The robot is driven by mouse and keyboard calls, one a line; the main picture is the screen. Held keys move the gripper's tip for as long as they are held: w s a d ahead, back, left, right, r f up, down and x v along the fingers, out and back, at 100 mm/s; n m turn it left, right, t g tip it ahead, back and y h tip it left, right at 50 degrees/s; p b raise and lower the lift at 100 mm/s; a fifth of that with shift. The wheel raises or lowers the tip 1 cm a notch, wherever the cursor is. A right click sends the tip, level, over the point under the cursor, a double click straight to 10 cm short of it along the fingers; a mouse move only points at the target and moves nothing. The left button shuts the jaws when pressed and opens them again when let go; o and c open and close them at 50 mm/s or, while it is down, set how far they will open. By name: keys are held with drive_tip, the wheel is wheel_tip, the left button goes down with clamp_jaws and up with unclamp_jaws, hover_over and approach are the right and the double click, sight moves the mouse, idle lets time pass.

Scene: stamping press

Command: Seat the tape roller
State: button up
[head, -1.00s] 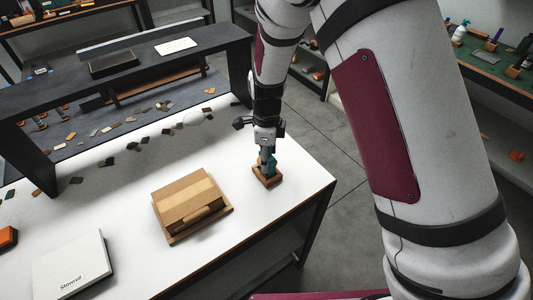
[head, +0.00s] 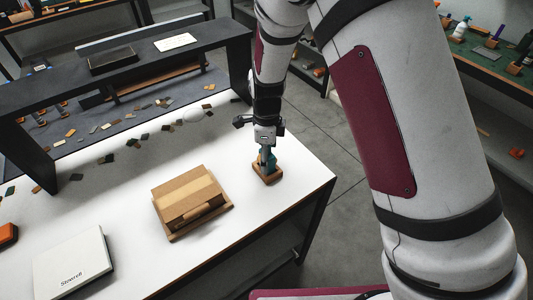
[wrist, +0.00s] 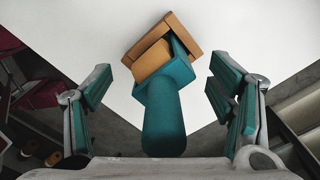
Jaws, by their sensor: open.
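The tape roller (wrist: 165,110) has a teal handle and stands in a small wooden holder (wrist: 186,36) near the right end of the white bench. In the head view, the roller (head: 264,160) shows as a teal patch below my gripper (head: 265,150), above its holder (head: 268,176). In the wrist view, my gripper (wrist: 163,88) is open. Its teal-padded fingers are on either side of the handle, with a clear gap on both sides. A brown block at the roller's head sits inside the holder's corner. How deep it sits is hard to tell.
A cardboard-coloured box (head: 190,198) on a wooden base lies left of the holder. A white case (head: 73,263) is at the front left, with an orange object (head: 8,236) beside it. A dark raised shelf (head: 130,75) spans the back. The bench's right edge is close.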

wheel_tip(320, 180, up, 12)
idle(0.6)
drive_tip(key=shift+r, duration=0.1)
drive_tip(key=s+d+r+n+t+y, duration=0.1)
drive_tip(key=s+d+r+n, duration=0.35)
drive_tip(key=r, duration=0.25)
drive_tip(key=s+d+r+n+t, duration=0.1)
drive_tip(key=s+d+r+n, duration=0.3)
drive_tip(key=r, duration=0.3)
drive_tip(key=s+d+r+n+t, duration=0.1)
drive_tip(key=s+d+r+n, duration=0.1)
drive_tip(key=s+d+n, duration=0.3)
drive_tip(key=s+d+r+n+t+h+b, duration=0.1)
drive_tip(key=s+d+r+n+t, duration=0.1)
drive_tip(key=s+n, duration=0.4)
drive_tip(key=s+d+r, duration=0.1)
drive_tip(key=s+d, duration=0.1)
drive_tip(key=shift+s+d+t, duration=0.3)
drive_tip(key=shift+s+d, duration=0.05)
drive_tip(key=shift+s, duration=0.05)
